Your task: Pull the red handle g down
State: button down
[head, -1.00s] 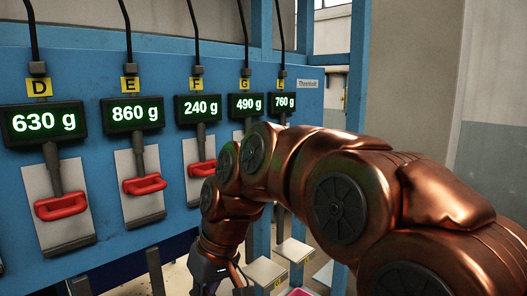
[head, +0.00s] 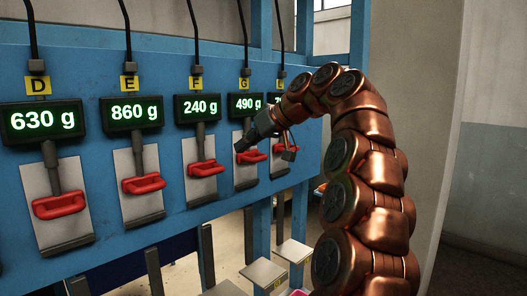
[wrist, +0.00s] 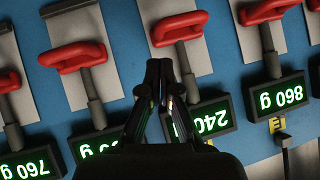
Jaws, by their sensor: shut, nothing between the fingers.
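The red handle g (head: 250,156) is on the plate below the yellow G label and the 490 g display (head: 246,106). It is at the upper end of its plate's lower half, partly covered by my gripper in the head view. In the wrist view the same handle (wrist: 72,57) is left of my fingers, its display partly hidden. My gripper (head: 241,148) is shut and empty. In the wrist view its fingertips (wrist: 159,66) lie between handle g and the F handle (wrist: 178,28), apart from both in the picture. I cannot tell how far off the panel they are.
Red handles D (head: 59,205), E (head: 143,184) and F (head: 205,168) line the blue panel to the left. The L handle (head: 288,148) is right of handle g, close to my arm. Small platforms (head: 264,272) stand below the panel.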

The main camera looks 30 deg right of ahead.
jog(key=d+r+t+h, duration=0.2)
jog(key=d+r, duration=0.2)
jog(key=d, duration=0.8)
jog(key=shift+s+r+t, duration=0.25)
jog(key=shift+s+t, duration=0.05)
jog(key=shift+s, duration=0.15)
jog(key=shift+d, duration=0.1)
send_over(261, 157)
notch_tip(261, 157, down, 5)
jog(key=shift+r+b, duration=0.1)
jog(key=shift+b, duration=0.2)
jog(key=shift+s+d+f+b, duration=0.1)
jog(key=shift+s+f+b, duration=0.15)
jog(key=shift+f+b, duration=0.4)
jog(key=shift+s+f+b, duration=0.2)
jog(key=shift+f+b, duration=0.15)
jog(key=shift+f, duration=0.6)
jog(key=shift+f, duration=0.35)
